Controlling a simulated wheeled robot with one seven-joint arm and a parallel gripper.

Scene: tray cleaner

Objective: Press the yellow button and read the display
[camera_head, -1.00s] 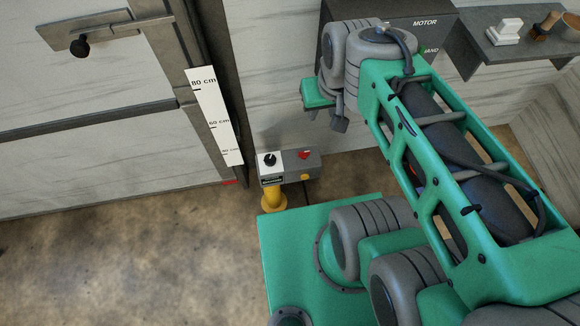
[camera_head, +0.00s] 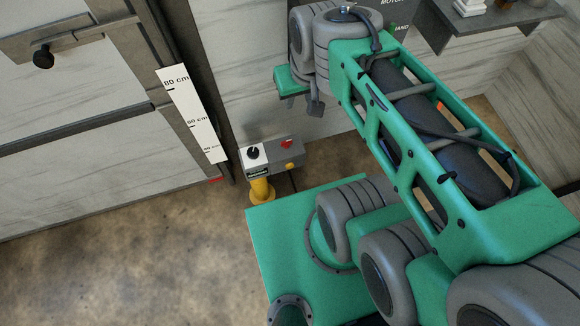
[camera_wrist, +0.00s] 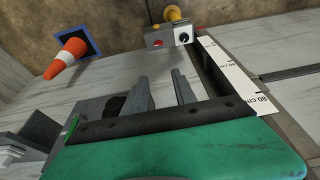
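The yellow button (camera_head: 290,166) is on the front of a grey control box (camera_head: 272,154) on a yellow post (camera_head: 261,190). The box also carries a black knob on a white plate, a red button (camera_head: 286,143) and a small dark display (camera_head: 257,172) whose text is too small to read. In the wrist view the box (camera_wrist: 168,36) appears at the top, beyond the fingers. My gripper (camera_wrist: 164,84) has its two grey fingers apart with nothing between them. In the head view my gripper (camera_head: 304,106) hangs above and right of the box, not touching it.
A height scale (camera_head: 192,115) stands left of the box beside a large panelled door (camera_head: 70,95). A grey shelf (camera_head: 490,20) is at upper right. The wrist view shows an orange cone (camera_wrist: 66,56) on a blue square. Floor left of the box is clear.

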